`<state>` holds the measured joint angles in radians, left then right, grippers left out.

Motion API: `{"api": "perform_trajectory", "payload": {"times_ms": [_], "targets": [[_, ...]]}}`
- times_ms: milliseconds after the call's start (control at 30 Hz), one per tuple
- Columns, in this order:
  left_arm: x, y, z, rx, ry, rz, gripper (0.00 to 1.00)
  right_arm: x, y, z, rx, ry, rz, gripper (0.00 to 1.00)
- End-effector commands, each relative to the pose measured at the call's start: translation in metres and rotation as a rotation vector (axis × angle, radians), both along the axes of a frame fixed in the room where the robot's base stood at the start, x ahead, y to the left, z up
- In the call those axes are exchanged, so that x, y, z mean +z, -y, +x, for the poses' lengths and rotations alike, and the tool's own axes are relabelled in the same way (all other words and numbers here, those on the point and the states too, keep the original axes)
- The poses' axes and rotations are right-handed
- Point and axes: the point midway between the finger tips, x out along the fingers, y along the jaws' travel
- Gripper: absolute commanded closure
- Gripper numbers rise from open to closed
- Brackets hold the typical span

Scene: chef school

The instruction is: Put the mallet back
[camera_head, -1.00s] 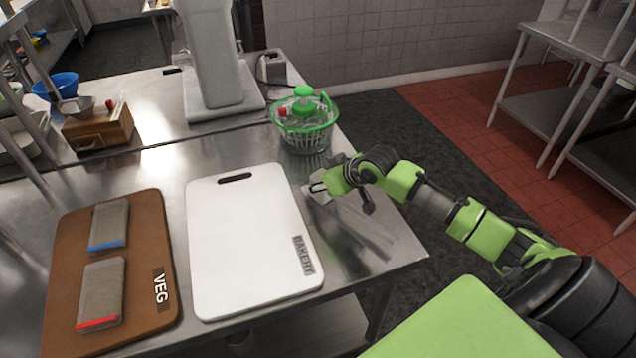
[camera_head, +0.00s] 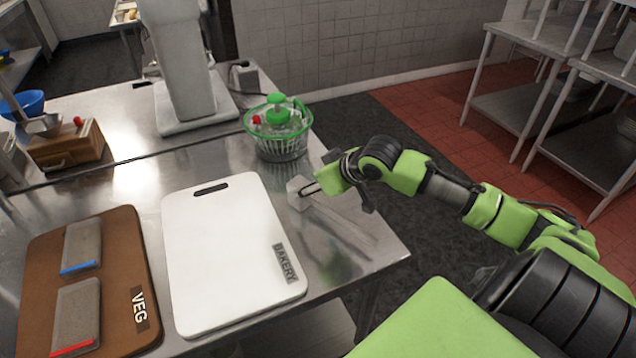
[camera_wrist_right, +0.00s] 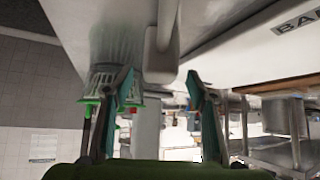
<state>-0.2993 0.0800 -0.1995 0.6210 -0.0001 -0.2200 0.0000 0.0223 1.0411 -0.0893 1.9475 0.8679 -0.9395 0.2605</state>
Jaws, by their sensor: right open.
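A light grey mallet lies on the steel table just right of the white board. Its blocky head (camera_head: 299,194) is by my right gripper (camera_head: 312,188), and its handle (camera_head: 350,232) runs toward the table's right front edge. In the right wrist view, my right gripper (camera_wrist_right: 160,88) is open, its two fingers apart. The mallet head (camera_wrist_right: 160,65) appears between and just beyond the fingertips, with the handle leading up out of the picture. I cannot tell if a finger touches it. My left gripper is not in view.
A white BAKERY board (camera_head: 225,250) lies left of the mallet, and a brown VEG board (camera_head: 125,255) holds two grey blocks. A green-lidded salad spinner (camera_head: 279,140) stands behind the gripper. The table's right edge is close to the mallet.

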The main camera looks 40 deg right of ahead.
Motion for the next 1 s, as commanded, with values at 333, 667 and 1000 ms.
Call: {"api": "perform_trajectory", "payload": {"times_ms": [333,667,1000], "targets": [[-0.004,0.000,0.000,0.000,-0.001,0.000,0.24,0.029,0.005,-0.030,0.000,-0.002,-0.002,0.48],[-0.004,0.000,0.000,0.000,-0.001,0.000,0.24,0.033,0.005,-0.033,0.001,-0.001,0.000,0.48],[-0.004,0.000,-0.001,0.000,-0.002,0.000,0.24,0.033,0.005,-0.033,0.001,-0.001,-0.001,0.48]]}}
